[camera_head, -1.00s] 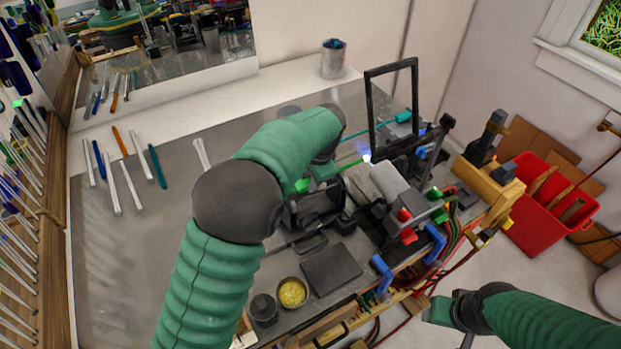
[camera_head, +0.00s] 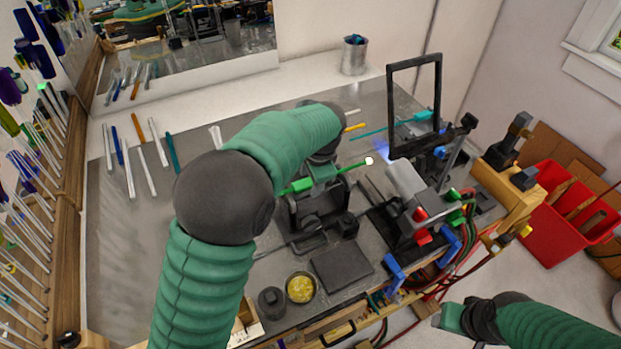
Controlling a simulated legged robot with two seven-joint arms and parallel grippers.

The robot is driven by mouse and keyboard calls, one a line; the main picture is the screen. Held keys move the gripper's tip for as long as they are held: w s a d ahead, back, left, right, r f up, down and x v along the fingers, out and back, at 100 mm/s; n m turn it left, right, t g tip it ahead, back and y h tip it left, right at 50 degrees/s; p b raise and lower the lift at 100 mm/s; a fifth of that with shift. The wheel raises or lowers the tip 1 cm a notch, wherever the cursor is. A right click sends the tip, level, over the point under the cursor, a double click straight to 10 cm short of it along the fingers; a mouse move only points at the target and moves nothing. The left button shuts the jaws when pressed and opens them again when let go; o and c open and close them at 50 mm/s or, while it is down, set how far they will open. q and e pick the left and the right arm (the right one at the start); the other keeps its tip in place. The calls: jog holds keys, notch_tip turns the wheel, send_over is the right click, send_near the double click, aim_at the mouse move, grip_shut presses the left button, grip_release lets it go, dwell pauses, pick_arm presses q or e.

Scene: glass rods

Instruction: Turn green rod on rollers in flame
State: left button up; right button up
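The green rod (camera_head: 354,167) lies slanted above the black roller stand (camera_head: 318,213), its thicker green end (camera_head: 299,186) at the left. Its right tip (camera_head: 369,160) glows white. The grey torch barrel (camera_head: 404,179) is to the right of the tip, with a faint blue flame glow (camera_head: 386,152) between them. My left gripper (camera_head: 321,171) is at the rod just above the stand; my arm partly hides it, and I cannot tell whether its fingers close on the rod. My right gripper (camera_head: 447,317) is off the bench's front edge at lower right, away from the rod.
A black upright frame (camera_head: 391,113) stands behind the torch. A dark pad (camera_head: 341,269) and a yellow-filled pot (camera_head: 300,288) are in front of the stand. Loose glass rods (camera_head: 147,171) lie on the left of the bench. A red bin (camera_head: 556,237) is at right.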

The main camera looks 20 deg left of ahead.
pick_arm(q)
jog(key=shift+d+r, duration=0.1)
jog(key=shift+r, duration=0.25)
jog(key=b+v, duration=0.2)
jog(key=v, duration=1.4)
